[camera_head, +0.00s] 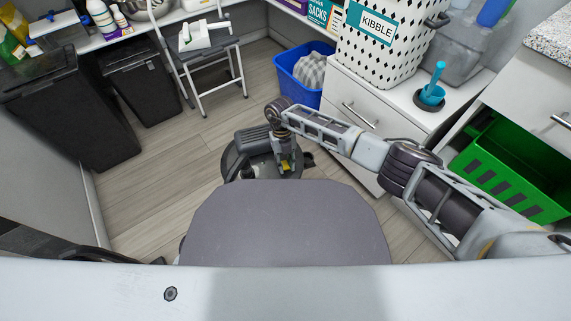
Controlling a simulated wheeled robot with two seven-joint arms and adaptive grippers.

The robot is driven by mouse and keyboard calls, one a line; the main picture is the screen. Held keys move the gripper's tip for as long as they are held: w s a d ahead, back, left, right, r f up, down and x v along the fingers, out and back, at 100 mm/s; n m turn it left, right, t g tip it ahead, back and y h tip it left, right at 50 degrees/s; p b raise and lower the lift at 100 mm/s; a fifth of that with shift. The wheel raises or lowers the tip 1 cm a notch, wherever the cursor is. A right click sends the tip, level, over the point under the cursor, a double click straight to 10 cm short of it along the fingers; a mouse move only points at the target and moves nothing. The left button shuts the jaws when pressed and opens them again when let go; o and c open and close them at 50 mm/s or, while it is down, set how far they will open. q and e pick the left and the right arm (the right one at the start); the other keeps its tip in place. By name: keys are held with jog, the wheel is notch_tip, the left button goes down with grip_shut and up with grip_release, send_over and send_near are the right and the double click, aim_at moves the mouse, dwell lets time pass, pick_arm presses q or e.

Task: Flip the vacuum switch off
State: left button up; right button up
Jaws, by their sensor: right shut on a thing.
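The vacuum (250,141) is a dark grey, rounded machine on the floor, just beyond the front edge of my body. My right arm reaches in from the right, and its gripper (287,166) points down at the vacuum's right side. The right gripper is shut on a part of the vacuum. The fingers and my wrist cover that spot, so the switch itself and its position cannot be made out. My left gripper is not in view.
A blue bin (290,72) and a white drawer cabinet (350,98) stand behind and right of the vacuum. A green crate (510,180) is at right. Dark bins (140,85) and a folding step stool (215,70) are at the back left. Floor left of the vacuum is clear.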

aim_at(283, 161)
jog(key=shift+d, duration=0.1)
jog(key=o, duration=1)
jog(key=shift+v, duration=6.05)
